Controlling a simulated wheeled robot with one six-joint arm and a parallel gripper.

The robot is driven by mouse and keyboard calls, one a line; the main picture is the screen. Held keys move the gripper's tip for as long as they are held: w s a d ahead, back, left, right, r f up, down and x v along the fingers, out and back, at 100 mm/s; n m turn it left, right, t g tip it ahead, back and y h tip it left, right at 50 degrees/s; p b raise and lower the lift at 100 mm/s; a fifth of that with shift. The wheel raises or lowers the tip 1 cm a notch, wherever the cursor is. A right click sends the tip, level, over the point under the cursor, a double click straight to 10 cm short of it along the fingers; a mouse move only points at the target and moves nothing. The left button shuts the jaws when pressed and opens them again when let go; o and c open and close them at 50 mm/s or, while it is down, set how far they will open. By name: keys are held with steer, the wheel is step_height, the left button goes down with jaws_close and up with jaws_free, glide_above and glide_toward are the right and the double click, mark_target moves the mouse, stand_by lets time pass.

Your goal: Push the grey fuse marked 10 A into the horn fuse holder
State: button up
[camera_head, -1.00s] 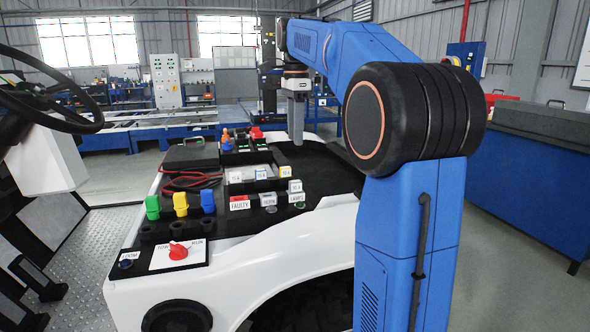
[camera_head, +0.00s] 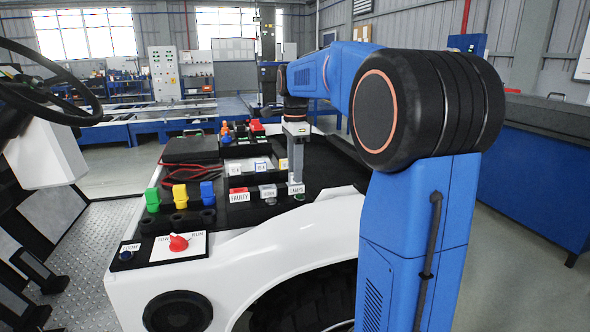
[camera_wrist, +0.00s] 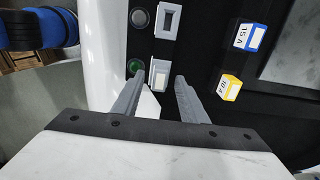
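My gripper (camera_head: 296,178) points down over the holder labelled LAMPS (camera_head: 297,190). In the wrist view its two fingers (camera_wrist: 160,80) stand apart, with a grey, pale-topped block (camera_wrist: 159,74) between and just beyond the tips. It looks like the grey fuse at the LAMPS holder; its 10 A marking cannot be read, and I see a gap beside the right finger. A white face (camera_wrist: 150,104) shows by the left finger. The horn fuse holder (camera_head: 268,191) is just left of LAMPS; in the wrist view (camera_wrist: 168,20) it shows a dark slot.
Labelled fuses, blue 15 A (camera_wrist: 251,37) and yellow (camera_wrist: 230,87), stand behind. Green, yellow and blue plugs (camera_head: 180,196) and a red rotary switch (camera_head: 178,243) are at the left. A green lamp (camera_wrist: 135,66) is beside LAMPS.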

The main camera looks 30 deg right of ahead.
steer(key=shift+f, duration=0.1)
steer(key=shift+c, duration=0.6)
jaws_close()
steer(key=c, duration=0.6)
jaws_free()
steer(key=shift+c, duration=0.2)
jaws_close()
steer(key=shift+r, duration=0.75)
steer(key=shift+r, duration=2.2)
